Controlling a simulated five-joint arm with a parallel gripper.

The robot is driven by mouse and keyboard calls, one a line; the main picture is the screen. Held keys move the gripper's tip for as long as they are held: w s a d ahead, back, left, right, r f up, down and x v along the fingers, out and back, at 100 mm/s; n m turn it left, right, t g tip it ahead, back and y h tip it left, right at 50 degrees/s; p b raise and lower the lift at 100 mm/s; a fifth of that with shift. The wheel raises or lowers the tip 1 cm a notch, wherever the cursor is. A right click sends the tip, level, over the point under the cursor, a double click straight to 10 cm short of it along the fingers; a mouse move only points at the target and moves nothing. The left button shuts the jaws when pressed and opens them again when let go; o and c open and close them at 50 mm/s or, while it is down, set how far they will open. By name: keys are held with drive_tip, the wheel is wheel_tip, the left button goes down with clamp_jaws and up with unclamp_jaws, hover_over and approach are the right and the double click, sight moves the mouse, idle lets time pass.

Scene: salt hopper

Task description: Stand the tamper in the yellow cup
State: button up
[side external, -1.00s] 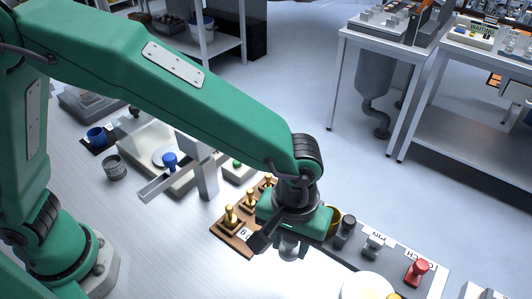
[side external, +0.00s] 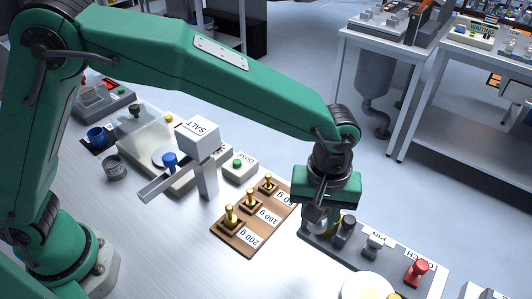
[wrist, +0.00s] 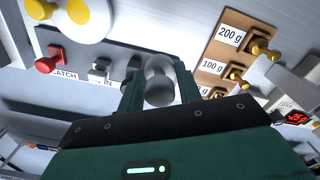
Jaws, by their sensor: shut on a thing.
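My gripper (wrist: 160,92) is shut on the grey, rounded tamper (wrist: 159,84), which shows between the two fingers in the wrist view. In the side view the tamper (side external: 316,216) hangs under my gripper (side external: 320,205), above the left end of the dark panel.
A wooden rack (side external: 232,247) with brass weights stands left of my gripper. The dark panel (side external: 432,279) carries a black, a grey and a red knob (side external: 417,271). A white round plate (side external: 366,286) is in front. The salt hopper (side external: 197,138) stands further left.

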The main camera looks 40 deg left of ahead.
drive_tip(key=w+r+n, duration=0.1)
drive_tip(key=w+n, duration=0.2)
drive_tip(key=w, duration=0.4)
drive_tip(key=shift+w+a, duration=0.15)
drive_tip(key=shift+a, duration=0.05)
drive_tip(key=shift+f, duration=0.2)
drive_tip(key=shift+f, duration=2.4)
